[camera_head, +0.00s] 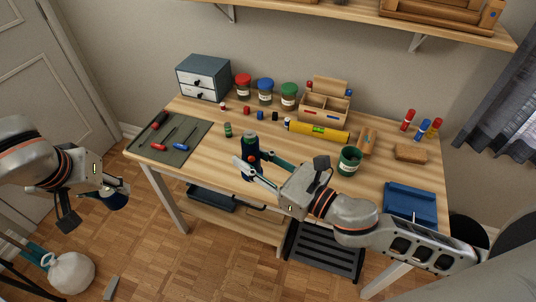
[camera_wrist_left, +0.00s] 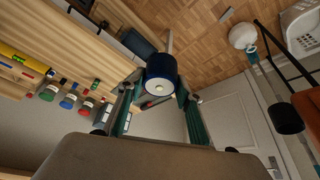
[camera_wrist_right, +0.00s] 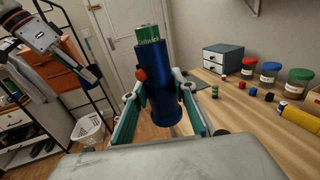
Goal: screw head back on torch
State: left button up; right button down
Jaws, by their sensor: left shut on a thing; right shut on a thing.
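The dark blue torch body (camera_head: 251,150) stands upright with its open end up, above the desk's front edge. A green battery (camera_wrist_right: 148,35) sticks out of its top, and a red button (camera_wrist_right: 140,74) is on its side. My right gripper (camera_head: 258,168) is shut around the body. My left gripper (camera_head: 116,188) is off the desk's left side, well apart from the body. It is shut on the torch head (camera_wrist_left: 161,74), a short blue piece with a pale round face towards the left wrist camera. In the head view, the torch head (camera_head: 113,201) is partly hidden by the gripper.
A second green battery (camera_head: 228,129) stands on the desk (camera_head: 215,155). A tool mat (camera_head: 190,150), jars (camera_head: 265,92), a wooden organiser (camera_head: 326,103), a yellow level (camera_head: 318,131), a green cup (camera_head: 349,160) and a blue tray (camera_head: 410,203) surround the work area. Space between my grippers looks clear.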

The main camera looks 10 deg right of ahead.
dwell(0.5)
pick_arm(q)
jog(key=w+d+r, duration=0.3)
jog(key=d+r, duration=0.4)
jog(key=d, duration=0.4)
jog(key=w+d+r, duration=0.2)
jog(key=d+r, duration=0.5)
jog(key=d, duration=0.4)
jog(key=shift+m, duration=0.5)
jog(key=s+d+r, duration=0.1)
jog(key=d, duration=0.2)
jog(key=s+d+r, duration=0.1)
jog(key=s+d, duration=0.1)
jog(key=d, duration=0.1)
jog(key=s+d+r, duration=0.1)
jog(key=d, duration=0.2)
jog(key=shift+s+r, duration=0.3)
jog(key=shift+r, duration=0.05)
jog(key=shift+f, duration=0.1)
jog(key=shift+f, duration=1.95)
jog(key=shift+s, duration=0.1)
